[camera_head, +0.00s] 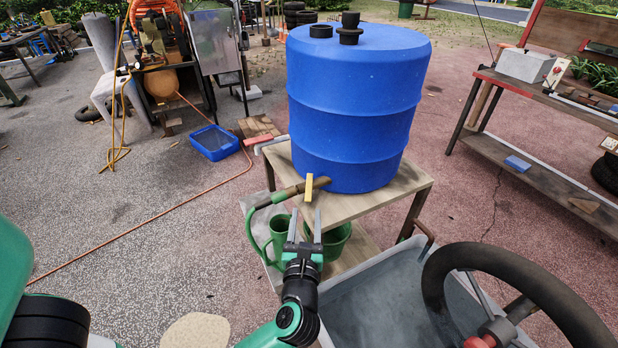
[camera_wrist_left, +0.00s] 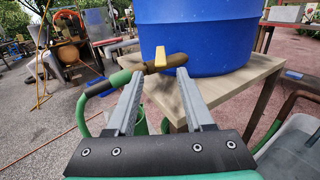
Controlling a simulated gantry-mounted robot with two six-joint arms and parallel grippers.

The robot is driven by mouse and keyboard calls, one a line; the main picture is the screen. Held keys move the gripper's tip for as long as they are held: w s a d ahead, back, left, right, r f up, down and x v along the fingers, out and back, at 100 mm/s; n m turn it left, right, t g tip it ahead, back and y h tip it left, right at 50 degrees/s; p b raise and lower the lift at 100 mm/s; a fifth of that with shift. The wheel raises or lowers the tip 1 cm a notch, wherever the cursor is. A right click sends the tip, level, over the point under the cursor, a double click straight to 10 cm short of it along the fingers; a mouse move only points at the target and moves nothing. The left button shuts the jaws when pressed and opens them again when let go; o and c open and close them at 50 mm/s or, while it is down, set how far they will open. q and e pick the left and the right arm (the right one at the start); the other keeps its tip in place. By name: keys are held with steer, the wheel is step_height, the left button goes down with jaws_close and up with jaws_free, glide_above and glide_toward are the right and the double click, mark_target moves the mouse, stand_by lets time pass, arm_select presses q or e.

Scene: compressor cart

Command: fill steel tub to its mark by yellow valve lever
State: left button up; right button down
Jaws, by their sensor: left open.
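The yellow valve lever (camera_head: 309,187) stands upright across a brown tap pipe (camera_head: 290,192) low on the blue drum (camera_head: 355,120). A green hose (camera_head: 262,226) runs from the pipe's left end and curves down. My left gripper (camera_head: 305,222) is open and empty, just below and in front of the lever. In the left wrist view the lever (camera_wrist_left: 160,57) shows just beyond the gap between the fingertips (camera_wrist_left: 160,76), apart from them. The grey steel tub (camera_head: 385,300) is at the lower right; I cannot make out its mark or water level. My right gripper is not in view.
The drum stands on a wooden table (camera_head: 345,207) with green cans (camera_head: 279,228) below. A dark wheel (camera_head: 500,255) with a red knob overlaps the tub at the right. A blue bin (camera_head: 215,142) and orange hose (camera_head: 140,235) lie on the ground at left.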

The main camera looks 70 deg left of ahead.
mark_target(309, 184)
arm_select(q)
steer(key=b+x, duration=0.3)
steer(key=x, duration=0.8)
steer(key=shift+f, duration=0.1)
steer(key=shift+w+a, duration=0.2)
steer(key=shift+a, duration=0.1)
jaws_close()
stand_by(0.8)
